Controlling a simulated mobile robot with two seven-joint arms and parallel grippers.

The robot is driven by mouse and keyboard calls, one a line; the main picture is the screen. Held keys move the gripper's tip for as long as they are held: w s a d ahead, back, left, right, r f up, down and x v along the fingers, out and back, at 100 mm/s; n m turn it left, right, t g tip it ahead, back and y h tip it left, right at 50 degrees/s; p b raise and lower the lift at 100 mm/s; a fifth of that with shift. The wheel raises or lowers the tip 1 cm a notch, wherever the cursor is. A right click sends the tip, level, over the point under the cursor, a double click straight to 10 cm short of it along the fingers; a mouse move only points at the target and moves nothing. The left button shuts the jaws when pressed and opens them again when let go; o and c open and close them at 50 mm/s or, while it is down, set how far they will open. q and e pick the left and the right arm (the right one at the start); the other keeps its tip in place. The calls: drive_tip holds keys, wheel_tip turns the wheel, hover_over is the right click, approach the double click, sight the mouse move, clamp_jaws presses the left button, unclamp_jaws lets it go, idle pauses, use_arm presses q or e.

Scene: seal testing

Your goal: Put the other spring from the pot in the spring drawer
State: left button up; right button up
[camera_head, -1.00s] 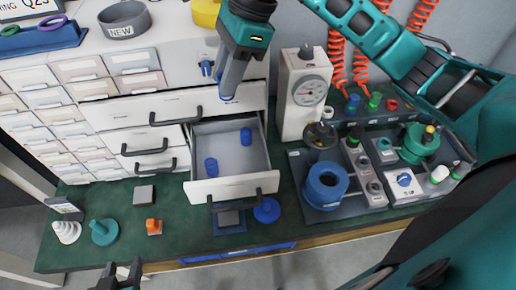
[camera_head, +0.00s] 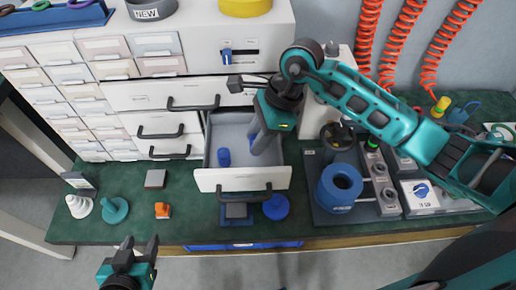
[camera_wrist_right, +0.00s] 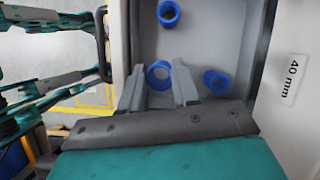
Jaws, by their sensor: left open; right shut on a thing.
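The spring drawer (camera_head: 243,180) is pulled open, with its grey inside showing. My right gripper (camera_head: 260,148) reaches down into it. In the right wrist view its fingers (camera_wrist_right: 160,72) are shut on a blue spring (camera_wrist_right: 158,88), held over or at the drawer floor; I cannot tell if it touches. A second blue spring (camera_head: 224,157) lies in the drawer, and another blue spring (camera_head: 251,136) is partly hidden by the gripper. A blue round pot (camera_head: 338,187) with an open top stands right of the drawer. My left gripper (camera_head: 140,246) is open and empty, in front of the bench.
A blue disc (camera_head: 276,207) and a small dark block on a blue plate (camera_head: 236,212) lie before the drawer. Closed drawers (camera_head: 160,95) surround the open one.

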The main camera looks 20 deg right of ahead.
drive_tip(key=shift+f+b, duration=0.3)
drive_tip(key=shift+f, duration=2.25)
drive_tip(key=o, duration=1)
drive_tip(key=shift+o, duration=0.2)
drive_tip(key=shift+r+p, duration=0.25)
drive_tip(key=shift+p, duration=0.05)
drive_tip(key=v, duration=1.1)
drive_tip(key=shift+d+r, duration=0.25)
drive_tip(key=shift+r, duration=0.1)
